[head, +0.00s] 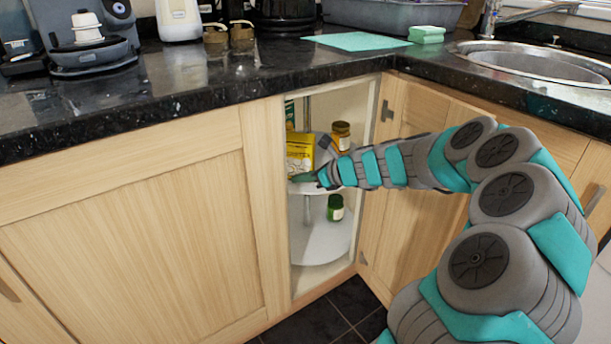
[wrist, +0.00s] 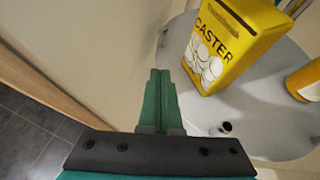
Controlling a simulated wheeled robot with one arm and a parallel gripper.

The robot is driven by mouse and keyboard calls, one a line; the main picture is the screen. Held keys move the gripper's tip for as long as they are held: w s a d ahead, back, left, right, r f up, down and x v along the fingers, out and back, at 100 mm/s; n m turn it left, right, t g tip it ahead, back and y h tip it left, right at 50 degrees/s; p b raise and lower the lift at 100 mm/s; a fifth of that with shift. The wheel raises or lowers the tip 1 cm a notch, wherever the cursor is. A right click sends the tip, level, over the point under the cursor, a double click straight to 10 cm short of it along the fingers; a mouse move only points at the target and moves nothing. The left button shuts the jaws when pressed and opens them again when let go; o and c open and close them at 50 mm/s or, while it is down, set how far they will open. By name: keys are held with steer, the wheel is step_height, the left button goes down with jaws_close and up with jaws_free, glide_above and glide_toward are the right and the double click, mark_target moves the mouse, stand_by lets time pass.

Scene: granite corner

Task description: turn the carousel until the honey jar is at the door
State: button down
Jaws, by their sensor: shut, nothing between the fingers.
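The carousel has two round pale shelves in the open corner cabinet, an upper one (head: 306,189) and a lower one (head: 322,245); the upper one fills the right of the wrist view (wrist: 275,125). A jar with an amber-brown lid and yellow label (head: 341,137), possibly the honey jar, stands at the upper shelf's back right; a yellow-orange jar shows at the wrist view's right edge (wrist: 306,82). My gripper (wrist: 160,75) is shut and empty, at the upper shelf's front left in the head view (head: 298,179). A short dark-topped peg (wrist: 224,128) stands on the shelf, right of the fingers.
A yellow caster packet (head: 300,152) stands on the upper shelf near my gripper. A green-lidded jar (head: 335,207) is on the lower shelf. The cabinet door (head: 415,185) stands open at right; the wooden front panel (head: 130,250) bounds the left. Dark granite worktop (head: 240,80) overhangs.

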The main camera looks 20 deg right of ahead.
steer(key=x, duration=0.8)
steer(key=shift+w+a+r, duration=0.2)
steer(key=shift+r, duration=0.15)
steer(key=shift+w+a+r, duration=0.1)
steer(key=shift+w+a, duration=0.4)
steer(key=shift+w, duration=0.3)
steer(key=shift+w+a+r+p, duration=0.15)
steer(key=shift+w+a+p, duration=0.1)
steer(key=shift+a+p, duration=0.1)
steer(key=shift+w+a+p, duration=0.4)
steer(key=shift+w+p, duration=0.2)
steer(key=shift+w+a+p, duration=0.4)
steer(key=shift+w+p, duration=0.15)
steer(key=shift+w, duration=0.05)
steer(key=shift+w+a, duration=0.2)
steer(key=shift+w, duration=0.1)
